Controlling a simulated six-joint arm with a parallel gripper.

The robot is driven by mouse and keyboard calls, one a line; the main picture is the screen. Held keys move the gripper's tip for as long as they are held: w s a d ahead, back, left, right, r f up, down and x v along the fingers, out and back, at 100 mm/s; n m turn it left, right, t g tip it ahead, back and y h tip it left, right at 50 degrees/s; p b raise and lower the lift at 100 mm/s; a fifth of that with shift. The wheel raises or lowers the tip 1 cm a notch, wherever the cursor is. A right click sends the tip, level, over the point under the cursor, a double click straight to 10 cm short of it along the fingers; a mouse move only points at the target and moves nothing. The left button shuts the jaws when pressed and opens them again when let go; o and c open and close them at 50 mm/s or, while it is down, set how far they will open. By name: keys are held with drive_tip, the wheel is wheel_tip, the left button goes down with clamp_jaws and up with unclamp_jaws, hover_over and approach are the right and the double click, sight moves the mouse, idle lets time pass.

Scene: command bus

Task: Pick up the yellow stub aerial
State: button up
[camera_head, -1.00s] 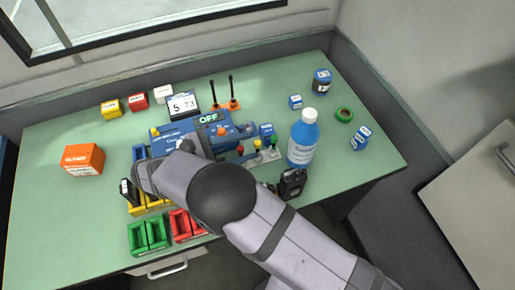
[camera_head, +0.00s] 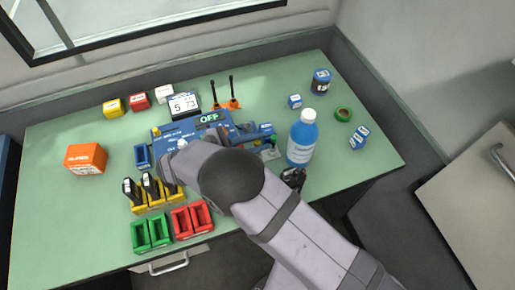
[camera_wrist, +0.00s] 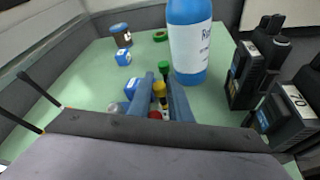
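The yellow stub aerial (camera_wrist: 159,88) stands in a row in the wrist view, with a green-topped one (camera_wrist: 163,75) beyond it and a red one (camera_wrist: 154,114) nearer me. My gripper (camera_wrist: 161,82) has its two blue-grey fingers apart, one on either side of the yellow aerial in the picture. I cannot tell whether they touch it or how far they reach.
A blue bottle (camera_head: 302,139) stands close right of the aerials. A handheld radio (camera_head: 293,178) stands nearer the front edge. The blue console (camera_head: 172,132) lies left, with yellow (camera_head: 156,209), green (camera_head: 140,237) and red (camera_head: 181,224) trays before it.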

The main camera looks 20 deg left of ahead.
clamp_jaws()
drive_tip(key=shift+r, duration=0.1)
wheel_tip(320, 180, up, 10)
drive_tip(key=shift+f+b, duration=0.1)
drive_tip(key=shift+b, duration=0.85)
